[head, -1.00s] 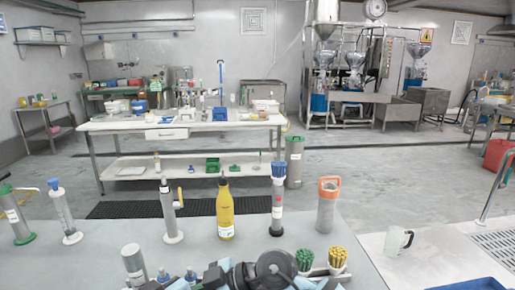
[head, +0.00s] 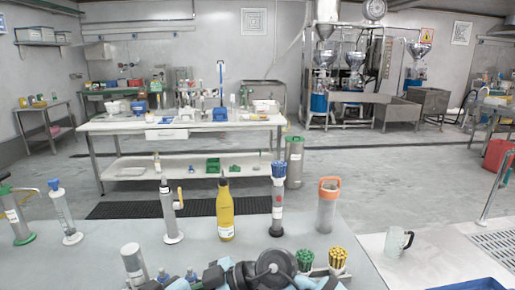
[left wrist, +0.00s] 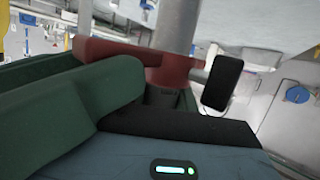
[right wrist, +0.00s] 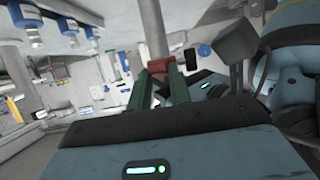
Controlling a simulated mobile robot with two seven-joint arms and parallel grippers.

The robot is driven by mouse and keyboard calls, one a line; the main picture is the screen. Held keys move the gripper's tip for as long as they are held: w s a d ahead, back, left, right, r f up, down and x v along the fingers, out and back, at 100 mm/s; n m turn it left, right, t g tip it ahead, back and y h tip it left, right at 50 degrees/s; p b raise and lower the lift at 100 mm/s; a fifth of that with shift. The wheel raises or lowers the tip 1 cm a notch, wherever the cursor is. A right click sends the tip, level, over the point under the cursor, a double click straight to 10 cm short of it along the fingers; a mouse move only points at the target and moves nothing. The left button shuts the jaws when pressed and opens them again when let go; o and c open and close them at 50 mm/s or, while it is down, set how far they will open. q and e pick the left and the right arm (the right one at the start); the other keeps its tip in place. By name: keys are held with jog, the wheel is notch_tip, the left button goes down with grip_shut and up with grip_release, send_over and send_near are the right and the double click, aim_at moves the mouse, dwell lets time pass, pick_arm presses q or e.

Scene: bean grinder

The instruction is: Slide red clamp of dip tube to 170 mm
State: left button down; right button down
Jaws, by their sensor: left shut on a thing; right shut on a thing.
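In the left wrist view the red clamp (left wrist: 110,50) surrounds the upright grey dip tube (left wrist: 178,22), with a black knob (left wrist: 222,83) at its right side. My left gripper's dark green fingers (left wrist: 165,98) are shut around the tube just at the clamp's near side; the contact is partly hidden. In the right wrist view my right gripper (right wrist: 159,82) has its green fingertips shut at the red clamp (right wrist: 160,67), and the tube (right wrist: 152,28) rises out of it. The head view shows only my dark arm joints at the bottom; the clamp cannot be made out there. The scale is not readable.
Several tall cylinders stand at left.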

pick_arm(q)
jog(key=shift+f, duration=0.45)
pick_arm(e)
jog(key=shift+a+r, duration=0.25)
jog(key=shift+r, duration=0.9)
jog(key=c, duration=1.1)
grip_release()
jog(key=shift+d, duration=0.1)
pick_arm(q)
jog(key=shift+s, duration=0.1)
pick_arm(e)
jog(key=shift+v, duration=2.45)
jog(key=shift+d, duration=0.1)
pick_arm(q)
jog(key=shift+r, duration=0.1)
pick_arm(e)
jog(key=shift+s+d+f+v, duration=0.1)
jog(key=shift+f+v, duration=0.1)
jog(key=shift+v, duration=1)
jog(key=shift+s+d+f+v, duration=0.1)
jog(key=shift+f+v, duration=0.1)
jog(key=shift+v, duration=1)
jog(key=shift+s+d+f+v, duration=0.1)
jog(key=shift+f+v, duration=0.05)
jog(key=shift+v, duration=1.05)
jog(key=shift+f, duration=0.1)
